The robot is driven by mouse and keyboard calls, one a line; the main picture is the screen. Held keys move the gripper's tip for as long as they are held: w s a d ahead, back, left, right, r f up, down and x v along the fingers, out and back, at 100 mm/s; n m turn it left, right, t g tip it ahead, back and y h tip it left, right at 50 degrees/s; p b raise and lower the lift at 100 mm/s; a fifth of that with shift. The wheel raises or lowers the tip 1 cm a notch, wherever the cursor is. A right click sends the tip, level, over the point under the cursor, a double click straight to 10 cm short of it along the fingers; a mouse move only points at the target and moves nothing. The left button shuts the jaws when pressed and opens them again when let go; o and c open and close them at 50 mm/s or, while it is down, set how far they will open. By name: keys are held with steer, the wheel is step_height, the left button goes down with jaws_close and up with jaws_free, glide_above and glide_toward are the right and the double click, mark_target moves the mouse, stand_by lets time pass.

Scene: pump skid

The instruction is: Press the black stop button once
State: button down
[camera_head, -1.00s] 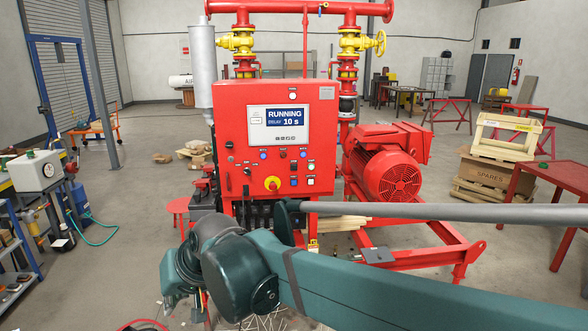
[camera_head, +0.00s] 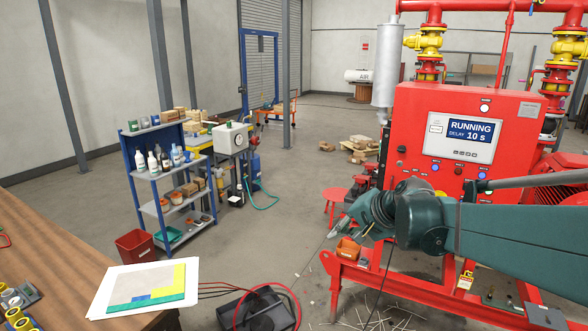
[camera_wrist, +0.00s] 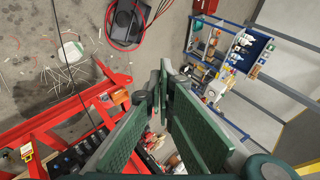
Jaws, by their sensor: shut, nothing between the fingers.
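The red control cabinet (camera_head: 420,120) stands at the right in the head view. Its screen (camera_head: 463,133) reads RUNNING, DELAY 10 s. I cannot tell which control is the black stop button; my arm hides the lower panel. My gripper (camera_head: 337,229) is low, left of the cabinet and apart from its face. In the wrist view my gripper (camera_wrist: 163,72) is shut and empty, with no panel button recognisable.
A blue shelf rack (camera_head: 165,190) with bottles stands at left. A wooden table (camera_head: 40,225) is at front left. The red skid frame (camera_head: 400,285) runs below my arm. A black case (camera_head: 262,312) with cables lies near the front. Open floor lies between rack and skid.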

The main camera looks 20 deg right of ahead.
steer(key=w+d+r+m+t+p, duration=0.1)
steer(key=w+d+m, duration=0.25)
steer(key=d, duration=0.65)
steer(key=w+d+m+t+p, duration=0.15)
steer(key=w+d, duration=0.25)
steer(key=d, duration=0.5)
steer(key=w+d+r+m+t, duration=0.1)
steer(key=w+d+m+t, duration=0.2)
steer(key=d, duration=0.7)
steer(key=s+d+f+m+t+h+p, duration=0.1)
steer(key=s+d+f+m, duration=0.1)
steer(key=d, duration=1.3)
steer(key=s+d+f+m+t+h+p, duration=0.1)
steer(key=d+m, duration=0.4)
steer(key=d, duration=0.9)
steer(key=s+f+t, duration=0.1)
steer(key=s, duration=0.1)
steer(key=shift+s+d, duration=0.4)
steer(key=shift+w, duration=0.1)
steer(key=w+d+p, duration=0.1)
steer(key=w+d, duration=0.5)
